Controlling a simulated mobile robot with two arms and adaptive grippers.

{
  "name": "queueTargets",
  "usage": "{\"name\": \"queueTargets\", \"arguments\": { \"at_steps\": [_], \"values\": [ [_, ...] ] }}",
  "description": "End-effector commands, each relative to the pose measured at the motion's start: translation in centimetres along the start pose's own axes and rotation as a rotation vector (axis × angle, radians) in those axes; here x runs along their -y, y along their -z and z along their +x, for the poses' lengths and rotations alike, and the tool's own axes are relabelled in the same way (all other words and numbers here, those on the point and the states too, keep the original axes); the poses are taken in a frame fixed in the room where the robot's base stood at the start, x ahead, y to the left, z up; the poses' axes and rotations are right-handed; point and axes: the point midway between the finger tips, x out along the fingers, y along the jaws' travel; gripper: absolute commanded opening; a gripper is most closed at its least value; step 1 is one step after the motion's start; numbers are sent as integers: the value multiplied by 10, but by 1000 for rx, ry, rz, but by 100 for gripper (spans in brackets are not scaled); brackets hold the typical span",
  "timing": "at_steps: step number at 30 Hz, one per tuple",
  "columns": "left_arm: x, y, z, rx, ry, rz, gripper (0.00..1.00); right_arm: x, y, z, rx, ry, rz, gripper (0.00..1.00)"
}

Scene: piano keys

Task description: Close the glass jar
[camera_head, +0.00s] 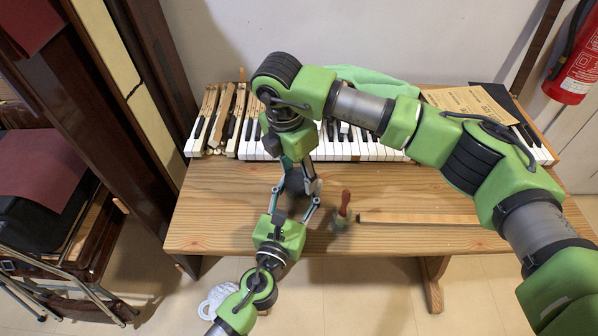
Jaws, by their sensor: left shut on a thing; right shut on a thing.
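My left gripper (293,206) reaches up from the bottom of the view over the wooden table. Its fingers are spread around a small, dark, partly see-through thing (298,201), which looks like the glass jar. My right gripper (295,180) comes down from above, its fingers close over the top of the jar. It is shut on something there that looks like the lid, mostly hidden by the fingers. The two grippers almost meet. Whether the lid touches the jar's rim cannot be told.
The wooden table (410,190) carries a row of piano keys (360,148) along its back. A red-handled tool (344,204) stands just right of the grippers. A long wooden strip (420,218) lies near the front edge. A green cloth (365,78) lies behind the keys.

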Motion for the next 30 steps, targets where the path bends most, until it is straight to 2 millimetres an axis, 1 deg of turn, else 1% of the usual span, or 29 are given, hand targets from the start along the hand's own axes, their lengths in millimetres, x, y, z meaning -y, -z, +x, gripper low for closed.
{"name": "queueTargets", "arguments": {
  "at_steps": [1,3,9,13,15,18,26,27,28,29,30],
  "values": [
    [0,1,0,-3,0,1,0,-2,0,-1,0,14,105,37],
    [0,1,0,-3,0,1,0,-2,-1,-1,-1,38,261,37],
    [0,2,0,-3,1,1,0,-3,-2,0,-3,105,696,37],
    [0,2,-1,-3,1,0,0,-3,-2,0,-4,136,902,37],
    [0,2,-1,-3,1,0,0,-3,-3,0,-3,146,969,37],
    [0,2,-1,-3,0,0,0,-3,-3,0,-2,152,1016,37],
    [0,2,-1,-3,0,0,0,-3,-3,0,-2,152,1019,37],
    [0,2,-1,-3,0,0,0,-3,-3,0,-2,152,1019,51],
    [0,2,-1,-3,0,0,0,-3,-3,0,-2,152,1019,59],
    [0,2,-1,-3,0,0,0,-3,-3,0,-2,152,1019,63],
    [0,2,-1,-3,1,0,0,-3,-3,0,-2,152,1018,63]
  ]
}}
